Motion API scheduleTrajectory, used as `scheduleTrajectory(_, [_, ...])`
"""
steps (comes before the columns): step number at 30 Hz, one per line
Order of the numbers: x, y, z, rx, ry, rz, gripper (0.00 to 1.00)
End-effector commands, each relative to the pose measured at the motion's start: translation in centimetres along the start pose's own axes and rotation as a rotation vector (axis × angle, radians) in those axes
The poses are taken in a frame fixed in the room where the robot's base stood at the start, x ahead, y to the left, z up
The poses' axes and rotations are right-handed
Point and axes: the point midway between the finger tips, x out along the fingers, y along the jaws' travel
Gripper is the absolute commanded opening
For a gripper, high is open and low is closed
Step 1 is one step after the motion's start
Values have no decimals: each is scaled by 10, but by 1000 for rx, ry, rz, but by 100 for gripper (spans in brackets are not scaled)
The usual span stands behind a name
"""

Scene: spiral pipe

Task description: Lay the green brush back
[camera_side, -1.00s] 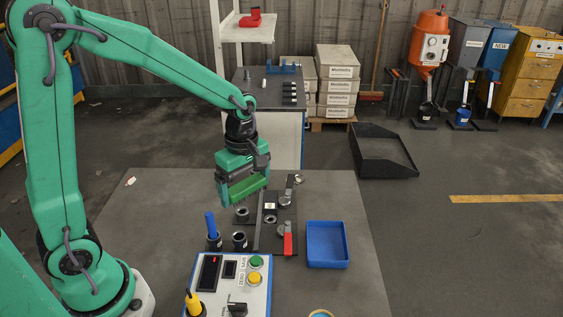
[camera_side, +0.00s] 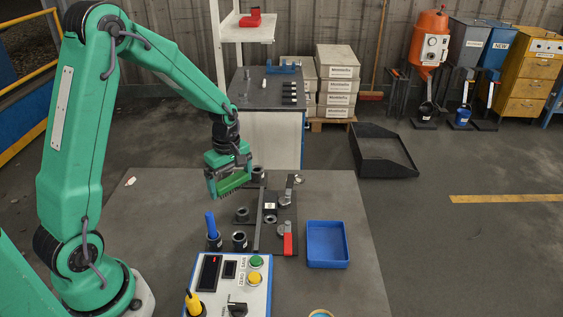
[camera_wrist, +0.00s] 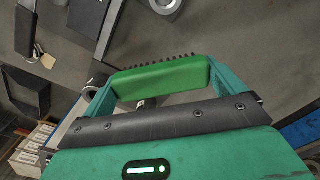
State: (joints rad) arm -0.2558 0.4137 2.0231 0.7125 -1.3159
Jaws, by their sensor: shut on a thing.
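The green brush (camera_side: 233,183) is a green block with dark bristles. My gripper (camera_side: 229,180) is shut on it and holds it above the table, just left of the black fixture plate (camera_side: 286,238). In the wrist view the brush (camera_wrist: 162,78) spans between the two green fingers of my gripper (camera_wrist: 160,82), bristles on its far edge. The side view shows the bristles pointing downward.
A blue tray (camera_side: 327,245) sits at the right of the table. A blue-handled tool (camera_side: 211,224) stands in a holder at the front left of the plate. A control box (camera_side: 230,285) with buttons is at the front.

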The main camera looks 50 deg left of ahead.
Motion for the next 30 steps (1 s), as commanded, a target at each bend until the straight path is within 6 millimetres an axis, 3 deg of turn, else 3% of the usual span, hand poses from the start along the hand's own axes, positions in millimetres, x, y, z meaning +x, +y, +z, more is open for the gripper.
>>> scheduleTrajectory(8, [3, 1, -3, 0, 0, 1, 74])
scheduleTrajectory(21, [41, 1, -3, 0, 0, -1, 74])
scheduleTrajectory(30, [42, 1, -3, 0, 0, 0, 74])
